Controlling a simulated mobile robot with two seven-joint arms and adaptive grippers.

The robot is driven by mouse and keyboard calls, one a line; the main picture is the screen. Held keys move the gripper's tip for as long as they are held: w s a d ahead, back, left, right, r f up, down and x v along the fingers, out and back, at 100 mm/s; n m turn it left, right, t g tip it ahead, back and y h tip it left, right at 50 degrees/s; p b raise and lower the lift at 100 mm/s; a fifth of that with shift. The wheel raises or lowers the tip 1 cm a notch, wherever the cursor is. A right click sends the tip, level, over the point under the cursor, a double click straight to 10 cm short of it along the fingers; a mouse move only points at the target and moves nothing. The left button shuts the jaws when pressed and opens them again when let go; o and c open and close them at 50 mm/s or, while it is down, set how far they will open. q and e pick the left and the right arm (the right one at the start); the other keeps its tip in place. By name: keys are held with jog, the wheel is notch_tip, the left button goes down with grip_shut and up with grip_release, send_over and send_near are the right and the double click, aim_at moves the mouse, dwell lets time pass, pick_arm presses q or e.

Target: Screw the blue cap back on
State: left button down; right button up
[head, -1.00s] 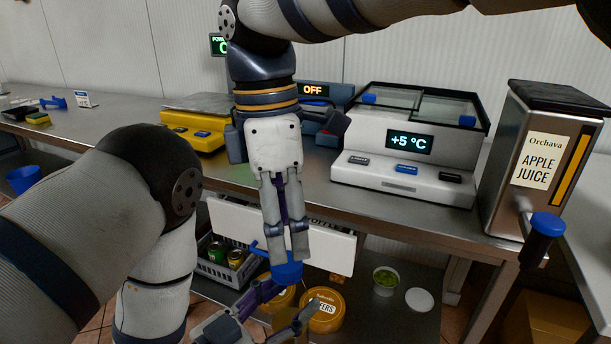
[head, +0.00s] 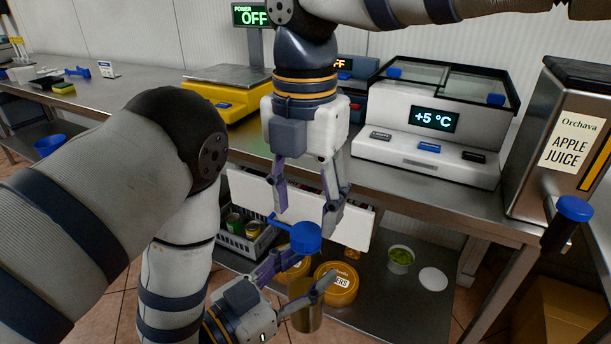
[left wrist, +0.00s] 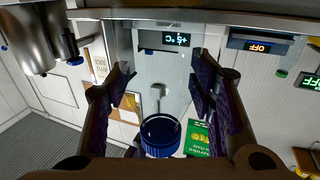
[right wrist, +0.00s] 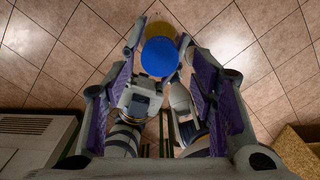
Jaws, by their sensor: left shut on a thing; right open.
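My left gripper (head: 305,268) is shut around the container from below left, just under the cap. Whether the cap is seated or loose is unclear. My right gripper (head: 308,213) is open, fingers pointing down, spread above the cap and apart from it. The cap also shows between the fingers in the right wrist view (right wrist: 160,57) and low in the left wrist view (left wrist: 160,138). My left fingers hide part of the container.
The steel counter (head: 440,205) holds a cooler (head: 430,145), a yellow scale (head: 220,95) and a juice dispenser (head: 555,150).

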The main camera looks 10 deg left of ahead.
aim_at(306, 231)
jog(key=shift+f, duration=1.9)
